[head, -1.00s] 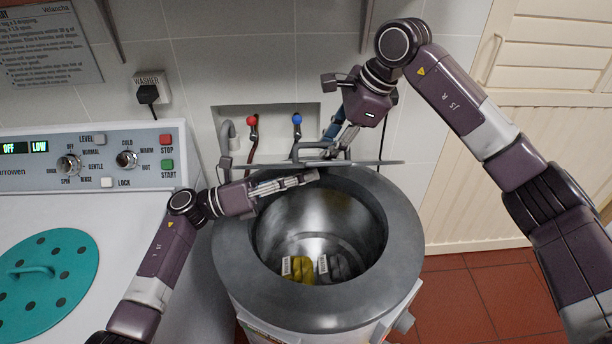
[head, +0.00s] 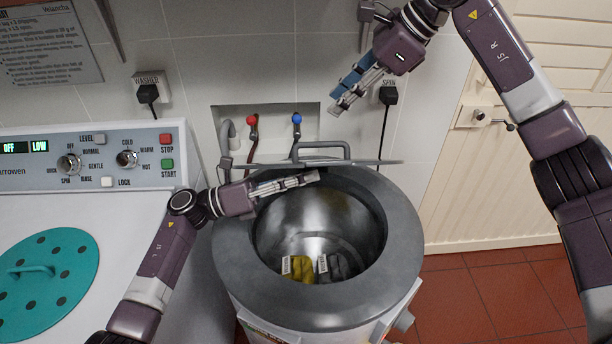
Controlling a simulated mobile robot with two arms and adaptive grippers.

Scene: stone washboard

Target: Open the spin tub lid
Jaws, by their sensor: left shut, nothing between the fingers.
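The spin tub (head: 245,250) is a round grey drum with its mouth open, and a yellow and a grey folded cloth lie at its bottom. Its lid (head: 375,162) is off the mouth at the back rim, seen nearly edge-on, with its loop handle (head: 347,150) on the far side. My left gripper (head: 316,177) is shut and empty, over the back left of the mouth just below the lid's edge in the picture. I cannot tell whether it touches the lid. My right gripper (head: 340,104) hangs above the handle, apart from it, with nothing seen in it; its finger gap is unclear.
The washer panel (head: 105,160) and a teal perforated disc (head: 50,270) with a handle are at the left. Red and blue taps (head: 297,119) sit in a wall recess behind the lid. Two plugs hang on the wall. Red floor tiles (head: 480,300) are clear at the right.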

